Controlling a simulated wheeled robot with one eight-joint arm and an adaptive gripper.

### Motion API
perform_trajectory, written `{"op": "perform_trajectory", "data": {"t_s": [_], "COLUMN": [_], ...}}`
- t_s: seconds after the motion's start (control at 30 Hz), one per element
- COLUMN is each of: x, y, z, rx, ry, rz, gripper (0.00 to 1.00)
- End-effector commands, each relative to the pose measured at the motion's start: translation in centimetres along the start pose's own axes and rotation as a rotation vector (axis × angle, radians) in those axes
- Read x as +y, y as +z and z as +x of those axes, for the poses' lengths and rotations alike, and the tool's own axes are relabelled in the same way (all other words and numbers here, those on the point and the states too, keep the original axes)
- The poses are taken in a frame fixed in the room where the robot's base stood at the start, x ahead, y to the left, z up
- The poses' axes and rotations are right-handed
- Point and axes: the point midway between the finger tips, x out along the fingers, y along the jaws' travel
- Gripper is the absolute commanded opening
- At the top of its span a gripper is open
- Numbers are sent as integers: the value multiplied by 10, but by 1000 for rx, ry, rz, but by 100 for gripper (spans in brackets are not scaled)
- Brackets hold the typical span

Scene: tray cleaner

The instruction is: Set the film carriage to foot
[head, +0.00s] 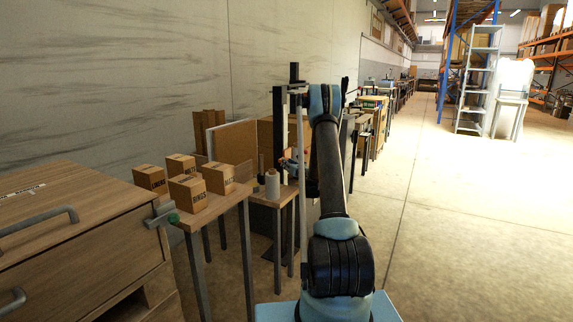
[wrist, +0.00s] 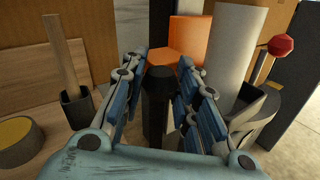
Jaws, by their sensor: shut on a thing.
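My gripper (wrist: 160,88) is closed around an upright black handle (wrist: 157,92) in the wrist view, with one finger on each side. An orange block (wrist: 178,62) sits just behind the handle. A pale film roll (wrist: 234,42) stands behind the right finger; a white roll also shows in the head view (head: 272,185), beside a tall dark mast (head: 279,125). I cannot tell which part is the carriage body or where a foot mark lies. My arm hides much of the mast area in the head view.
A red knob (wrist: 280,45) on a thin rod is right of the roll. A dark cup (wrist: 77,105) with a stick and a round yellow-topped container (wrist: 15,138) are at left. Several boxes (head: 188,193) stand on a table beside a wooden cabinet (head: 80,240).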

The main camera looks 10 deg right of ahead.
Motion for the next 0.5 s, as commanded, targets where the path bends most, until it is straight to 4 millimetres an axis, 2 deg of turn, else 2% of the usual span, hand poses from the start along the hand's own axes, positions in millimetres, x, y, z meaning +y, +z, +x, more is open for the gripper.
{"op": "perform_trajectory", "data": {"t_s": [0.5], "x": [-11], "y": [-48], "z": [0], "rx": [0], "ry": [-3], "rz": [-1], "gripper": [0]}}
